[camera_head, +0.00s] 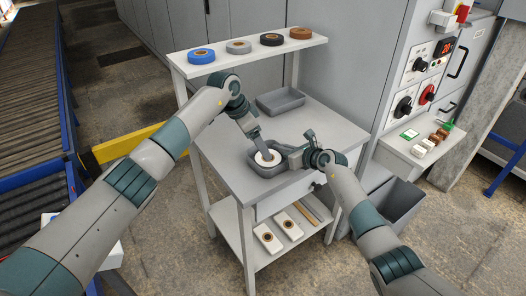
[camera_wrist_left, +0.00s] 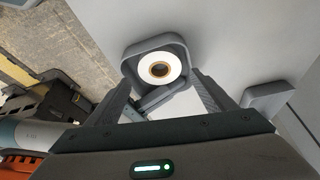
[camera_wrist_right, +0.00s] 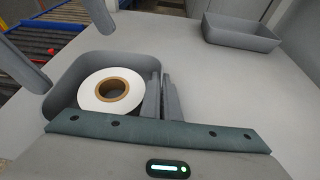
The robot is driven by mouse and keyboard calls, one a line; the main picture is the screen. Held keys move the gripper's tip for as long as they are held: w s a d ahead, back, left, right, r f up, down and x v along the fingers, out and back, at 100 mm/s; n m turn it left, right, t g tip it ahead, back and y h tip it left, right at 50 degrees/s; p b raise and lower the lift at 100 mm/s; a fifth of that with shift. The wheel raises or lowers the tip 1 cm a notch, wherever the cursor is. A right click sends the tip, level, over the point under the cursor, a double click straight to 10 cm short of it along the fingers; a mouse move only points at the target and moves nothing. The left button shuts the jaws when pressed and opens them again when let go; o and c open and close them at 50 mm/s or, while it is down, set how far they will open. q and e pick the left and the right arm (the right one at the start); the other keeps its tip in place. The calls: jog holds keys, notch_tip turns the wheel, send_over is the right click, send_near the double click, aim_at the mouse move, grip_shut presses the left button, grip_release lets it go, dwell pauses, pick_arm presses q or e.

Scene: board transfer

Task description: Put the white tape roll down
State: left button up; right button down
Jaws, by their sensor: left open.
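The white tape roll (camera_head: 267,158) lies flat inside a grey tray (camera_head: 270,173) on the table. It shows whole in the left wrist view (camera_wrist_left: 160,70) and the right wrist view (camera_wrist_right: 110,92), with a brown core. My left gripper (camera_head: 261,147) is above the tray, pointing down; in the left wrist view its fingers (camera_wrist_left: 160,95) are wide apart with nothing between them, clear of the roll. My right gripper (camera_head: 288,156) is at the tray's right side; in the right wrist view its fingers (camera_wrist_right: 162,97) are close together on the tray's side wall.
A second, empty grey tray (camera_head: 281,100) stands at the back of the table. A raised shelf (camera_head: 250,54) carries blue, grey, black and brown rolls. A lower shelf (camera_head: 247,238) holds white boxes. A control cabinet stands to the right, a conveyor to the left.

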pick_arm(q)
jog(key=shift+v, duration=2.65)
pick_arm(e)
jog(key=c, duration=1.9)
grip_release()
jog(key=shift+c, duration=0.2)
jog(key=shift+v, duration=5.95)
jog(key=shift+f, duration=0.1)
pick_arm(q)
jog(key=shift+s+f, duration=0.1)
